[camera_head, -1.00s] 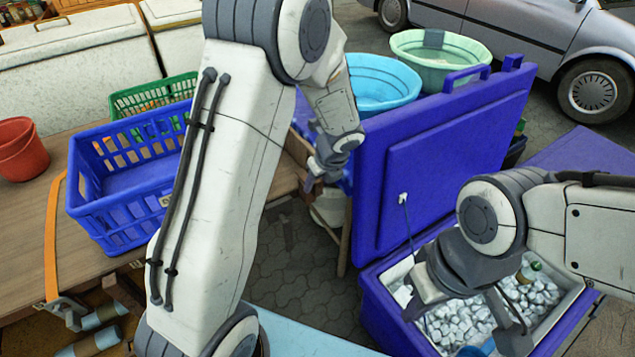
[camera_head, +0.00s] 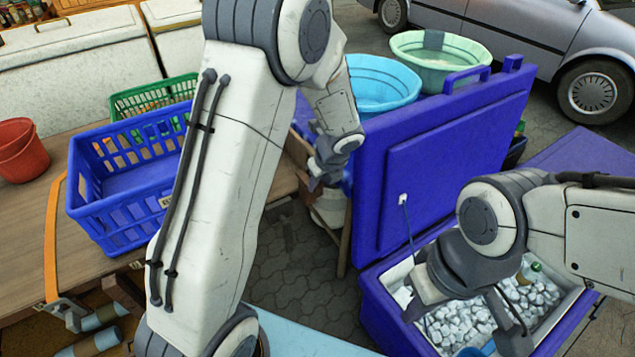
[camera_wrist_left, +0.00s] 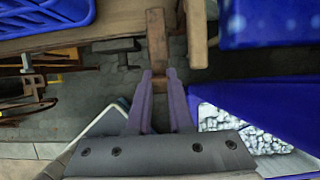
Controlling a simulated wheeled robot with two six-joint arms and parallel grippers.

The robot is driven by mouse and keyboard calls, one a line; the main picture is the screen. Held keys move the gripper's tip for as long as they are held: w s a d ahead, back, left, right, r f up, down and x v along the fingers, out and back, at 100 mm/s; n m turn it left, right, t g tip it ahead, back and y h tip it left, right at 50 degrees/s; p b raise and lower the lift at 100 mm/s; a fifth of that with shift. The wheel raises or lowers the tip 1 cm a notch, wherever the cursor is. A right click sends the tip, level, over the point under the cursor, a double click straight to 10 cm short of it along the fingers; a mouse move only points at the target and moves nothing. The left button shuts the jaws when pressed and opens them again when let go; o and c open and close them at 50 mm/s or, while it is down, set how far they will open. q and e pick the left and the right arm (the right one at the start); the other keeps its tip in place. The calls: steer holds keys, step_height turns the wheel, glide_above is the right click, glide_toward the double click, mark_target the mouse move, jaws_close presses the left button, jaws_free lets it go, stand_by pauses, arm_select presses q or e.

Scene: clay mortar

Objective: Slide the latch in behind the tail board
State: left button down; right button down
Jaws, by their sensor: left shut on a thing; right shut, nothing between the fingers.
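My left gripper (camera_head: 320,180) is low beside the right end of the wooden table. In the left wrist view its fingers (camera_wrist_left: 162,78) are closed on a narrow brown wooden bar, which looks like the latch (camera_wrist_left: 157,40). The bar points away from the gripper and crosses the wooden edge, which may be the tail board (camera_wrist_left: 90,32). I cannot tell whether the bar is behind or in front of that edge. My right gripper (camera_head: 465,275) hangs shut and empty over the ice box.
A blue ice box (camera_head: 385,315) with its lid (camera_head: 440,150) raised stands close right of the left gripper. A blue crate (camera_head: 120,215) and an orange strap (camera_head: 52,240) are on the table (camera_head: 35,215). A wooden post (camera_wrist_left: 196,35) stands right of the bar.

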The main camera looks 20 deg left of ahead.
mark_target(307, 179)
arm_select(q)
steer(key=shift+w+r, duration=0.1)
stand_by(0.7)
steer(key=w+a+p, duration=0.2)
steer(key=a, duration=0.1)
steer(key=shift+r, duration=0.1)
steer(key=shift+w+a+p, duration=0.15)
steer(key=shift+w+p, duration=0.1)
steer(key=shift+p, duration=0.05)
steer(key=c, duration=0.8)
jaws_free()
steer(key=shift+a, duration=0.1)
